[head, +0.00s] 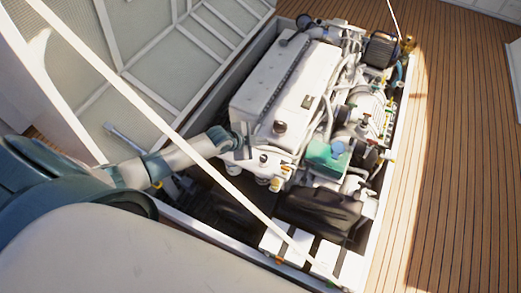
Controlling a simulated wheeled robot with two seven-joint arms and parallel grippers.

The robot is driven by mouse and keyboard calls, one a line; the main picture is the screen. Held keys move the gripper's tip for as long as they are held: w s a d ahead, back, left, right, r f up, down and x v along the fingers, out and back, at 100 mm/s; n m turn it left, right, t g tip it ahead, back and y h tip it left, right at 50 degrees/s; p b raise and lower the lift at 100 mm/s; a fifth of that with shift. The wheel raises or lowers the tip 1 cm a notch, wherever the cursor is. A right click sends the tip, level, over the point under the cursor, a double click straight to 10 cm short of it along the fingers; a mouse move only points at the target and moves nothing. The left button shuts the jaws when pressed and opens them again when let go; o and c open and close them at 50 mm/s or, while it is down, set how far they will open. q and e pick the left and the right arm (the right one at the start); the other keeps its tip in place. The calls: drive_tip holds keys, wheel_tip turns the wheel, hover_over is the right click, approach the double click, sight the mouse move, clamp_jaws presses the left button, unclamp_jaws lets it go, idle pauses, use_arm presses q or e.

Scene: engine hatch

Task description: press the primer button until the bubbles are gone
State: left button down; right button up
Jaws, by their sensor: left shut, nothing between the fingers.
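The white engine (285,85) sits in the open hatch. My left arm reaches in from the left. Its gripper (246,150) is shut and empty at the engine's near left corner. Small white fittings (264,159) with dark tops sit just right of the fingertips, and the primer button may be among them, but I cannot pick it out for sure. I cannot tell whether the fingertips touch anything. No bubbles can be made out at this size. My right gripper is not in view.
A raised hatch lid (175,60) stands at the left, and a thin white bar crosses the view. A teal part (322,156), a black tank (318,211) and white boxes (297,243) fill the bay's near side. Wooden deck (450,150) lies clear at the right.

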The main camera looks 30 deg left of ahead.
sight(261, 159)
use_arm(q)
drive_tip(key=shift+w+a+r, duration=0.1)
drive_tip(key=shift+r, duration=0.15)
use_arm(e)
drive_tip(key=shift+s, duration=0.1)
use_arm(q)
drive_tip(key=shift+f, duration=0.1)
